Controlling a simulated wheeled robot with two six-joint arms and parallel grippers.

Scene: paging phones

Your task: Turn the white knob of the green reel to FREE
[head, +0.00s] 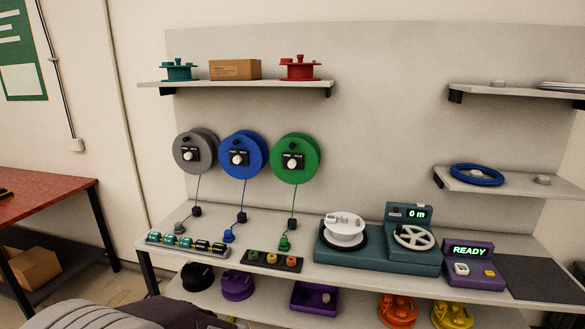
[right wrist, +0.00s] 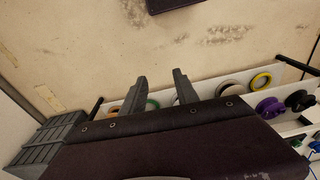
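The green reel (head: 306,140) hangs on the upright back panel, rightmost of three reels. A black plate on its face carries the white knob (head: 291,163). The lettering by the knob is too small to read, so I cannot tell its setting. A cord runs down from this reel to a green plug (head: 284,243) on the bench. My right gripper (right wrist: 159,77) shows in the right wrist view with its two fingers apart and nothing between them. It is not near the green reel in the head view. My left gripper is not in view.
A grey reel (head: 188,137) and a blue reel (head: 232,137) hang left of the green one. A shelf (head: 240,86) runs above them. The bench below holds a teal winding machine (head: 385,258) and a purple box reading READY (head: 455,273). The space before the reels is clear.

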